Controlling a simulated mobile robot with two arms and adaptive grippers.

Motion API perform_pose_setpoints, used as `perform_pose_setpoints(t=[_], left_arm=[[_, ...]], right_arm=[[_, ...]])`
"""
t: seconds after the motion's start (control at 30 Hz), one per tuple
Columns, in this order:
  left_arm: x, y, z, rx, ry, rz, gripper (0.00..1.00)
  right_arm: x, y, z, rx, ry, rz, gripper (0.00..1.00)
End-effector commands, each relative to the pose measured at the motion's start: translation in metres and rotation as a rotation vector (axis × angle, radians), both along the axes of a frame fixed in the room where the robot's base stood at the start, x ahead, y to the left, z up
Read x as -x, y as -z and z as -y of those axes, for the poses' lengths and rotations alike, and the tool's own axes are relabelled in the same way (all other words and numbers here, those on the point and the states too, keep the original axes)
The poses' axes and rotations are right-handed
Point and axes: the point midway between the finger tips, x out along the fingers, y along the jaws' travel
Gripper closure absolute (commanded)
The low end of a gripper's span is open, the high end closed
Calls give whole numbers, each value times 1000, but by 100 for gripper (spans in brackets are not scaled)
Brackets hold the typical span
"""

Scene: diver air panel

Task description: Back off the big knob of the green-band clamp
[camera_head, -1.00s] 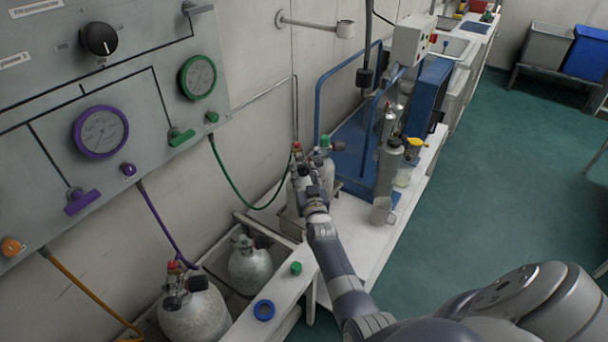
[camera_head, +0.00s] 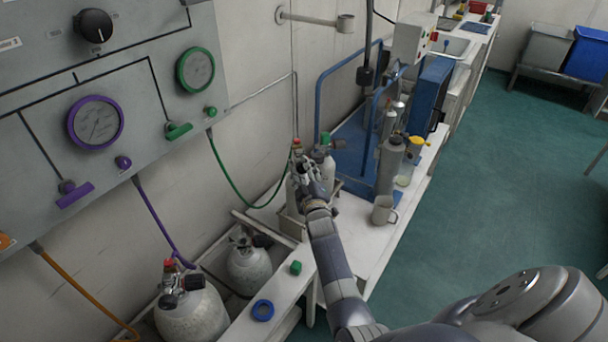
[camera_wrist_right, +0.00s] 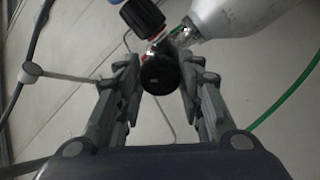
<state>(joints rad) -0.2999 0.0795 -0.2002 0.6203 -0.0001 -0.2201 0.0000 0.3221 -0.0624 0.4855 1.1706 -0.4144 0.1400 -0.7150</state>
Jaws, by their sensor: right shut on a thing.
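My right gripper (camera_head: 298,163) is at the cylinder where the green hose (camera_head: 238,190) ends, by the blue frame. In the right wrist view its fingers (camera_wrist_right: 160,78) stand on both sides of a big round black knob (camera_wrist_right: 158,75) and are shut on it. The clamp body behind the knob is mostly hidden; a small green patch and bright metal show there. A second black knob with a red ring (camera_wrist_right: 142,14) is just above. The pale cylinder (camera_wrist_right: 235,14) runs to the upper right. My left gripper is not in view.
The grey wall panel (camera_head: 50,120) with green and purple gauges is at left. Two cylinders (camera_head: 249,268) stand low in the rack. A green cap (camera_head: 296,267) and blue ring (camera_head: 262,310) lie on the white bench. A mug (camera_head: 383,210) and grey flask (camera_head: 390,165) stand right of my arm.

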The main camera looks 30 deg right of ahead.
Motion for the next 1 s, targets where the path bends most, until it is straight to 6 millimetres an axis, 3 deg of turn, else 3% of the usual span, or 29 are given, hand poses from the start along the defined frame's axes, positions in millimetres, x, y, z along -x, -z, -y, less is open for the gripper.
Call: perform_pose_setpoints(t=[0.5,1.0], left_arm=[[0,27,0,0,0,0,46],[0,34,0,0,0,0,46]], right_arm=[[0,2,0,380,0,-157,89],[0,1,0,502,0,-208,89]])
